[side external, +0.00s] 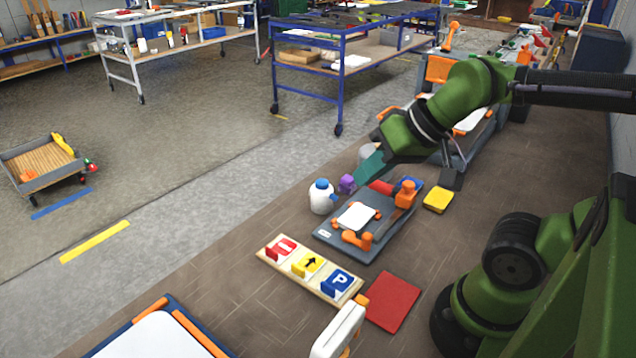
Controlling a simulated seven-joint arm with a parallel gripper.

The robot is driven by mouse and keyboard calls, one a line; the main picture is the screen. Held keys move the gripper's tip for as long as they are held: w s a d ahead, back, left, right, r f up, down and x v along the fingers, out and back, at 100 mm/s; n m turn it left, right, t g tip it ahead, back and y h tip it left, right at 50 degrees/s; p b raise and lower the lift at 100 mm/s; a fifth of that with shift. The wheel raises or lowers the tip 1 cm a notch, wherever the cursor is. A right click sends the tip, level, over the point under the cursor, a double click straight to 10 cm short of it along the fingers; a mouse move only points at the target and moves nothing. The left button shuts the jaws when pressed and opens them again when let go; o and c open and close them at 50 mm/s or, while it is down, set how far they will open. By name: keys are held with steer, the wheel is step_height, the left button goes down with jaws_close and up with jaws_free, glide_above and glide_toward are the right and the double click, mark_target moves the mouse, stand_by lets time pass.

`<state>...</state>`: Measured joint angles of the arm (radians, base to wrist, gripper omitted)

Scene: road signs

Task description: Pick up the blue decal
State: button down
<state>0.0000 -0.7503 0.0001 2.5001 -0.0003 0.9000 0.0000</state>
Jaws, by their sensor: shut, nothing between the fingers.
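One is a blue square with a white P (338,283), on the block at the right end of a light wooden board (270,252). My gripper (366,174) is shut and empty, pointing down and left above the far end of the grey plate.
Near my gripper are a purple cube (347,184), a white bottle with a blue cap (322,198) and a red piece (381,187). A white sheet (355,216) lies on the grey plate between orange clamps. A yellow pad (438,200) and red sheet (393,302) lie nearby.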

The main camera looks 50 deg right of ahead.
steer(key=c, duration=1.8)
jaws_free()
steer(key=shift+c, duration=0.2)
steer(key=o, duration=0.7)
steer(key=n+g+h, duration=0.2)
steer(key=n+g, duration=0.2)
steer(key=g, duration=0.3)
glide_above(326, 284)
step_height(326, 284, down, 16)
steer(key=shift+d+f, duration=0.1)
steer(key=shift+f, duration=3.05)
